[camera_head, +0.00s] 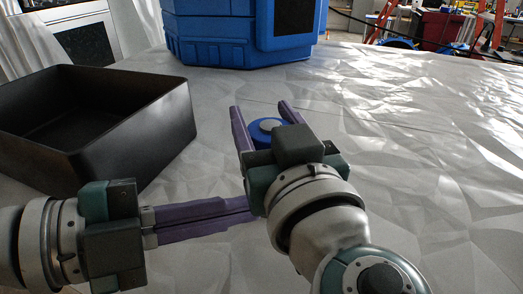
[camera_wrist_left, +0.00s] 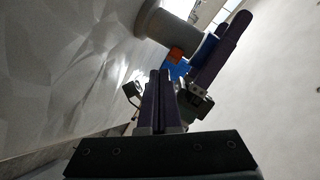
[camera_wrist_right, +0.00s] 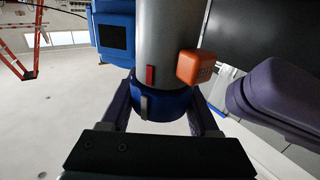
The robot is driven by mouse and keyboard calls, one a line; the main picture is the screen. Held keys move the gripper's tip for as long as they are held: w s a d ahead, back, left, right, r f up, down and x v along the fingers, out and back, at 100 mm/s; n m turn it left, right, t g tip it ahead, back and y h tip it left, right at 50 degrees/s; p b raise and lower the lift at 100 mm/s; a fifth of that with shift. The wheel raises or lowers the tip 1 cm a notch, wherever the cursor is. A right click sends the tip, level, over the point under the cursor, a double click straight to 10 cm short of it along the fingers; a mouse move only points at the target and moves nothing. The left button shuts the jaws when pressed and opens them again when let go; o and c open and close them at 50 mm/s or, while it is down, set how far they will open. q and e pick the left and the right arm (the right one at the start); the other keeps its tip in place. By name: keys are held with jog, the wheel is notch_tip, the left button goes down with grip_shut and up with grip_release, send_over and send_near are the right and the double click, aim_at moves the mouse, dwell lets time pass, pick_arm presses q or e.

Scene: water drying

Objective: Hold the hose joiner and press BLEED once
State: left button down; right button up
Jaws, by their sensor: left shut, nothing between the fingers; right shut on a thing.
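The hose joiner shows in the head view as a blue collar (camera_head: 265,131) with a grey round end. In the right wrist view it is a grey cylinder (camera_wrist_right: 168,40) with a blue collar (camera_wrist_right: 163,103), a red tab (camera_wrist_right: 150,76) and an orange block (camera_wrist_right: 195,67) with partly readable lettering, taken as BLEED. My right gripper (camera_head: 262,106) is shut on the joiner, its fingers either side of the collar. My left gripper (camera_head: 250,208) is shut and empty. Its tips point at the orange block, with a small gap in the right wrist view.
A black open tray (camera_head: 165,132) stands at left, behind my left gripper. A large blue case (camera_head: 212,53) with a dark panel stands at the back. The crumpled pale sheet (camera_head: 430,170) is clear at right. A red ladder (camera_head: 483,38) is far off.

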pick_arm(q)
jog(key=shift+w, duration=0.15)
jog(key=shift+w+d, duration=0.15)
jog(key=shift+w, duration=0.1)
jog(key=shift+w+d, duration=0.15)
jog(key=shift+w, duration=0.3)
dwell(0.6)
dwell(0.4)
jog(key=shift+s+a, duration=0.3)
jog(key=shift+s, duration=0.55)
jog(key=shift+s+a, duration=0.25)
jog(key=shift+s, duration=0.55)
jog(key=shift+s+a, duration=0.25)
jog(key=shift+s, duration=0.55)
jog(key=shift+s+a, duration=0.25)
jog(key=shift+s, duration=0.55)
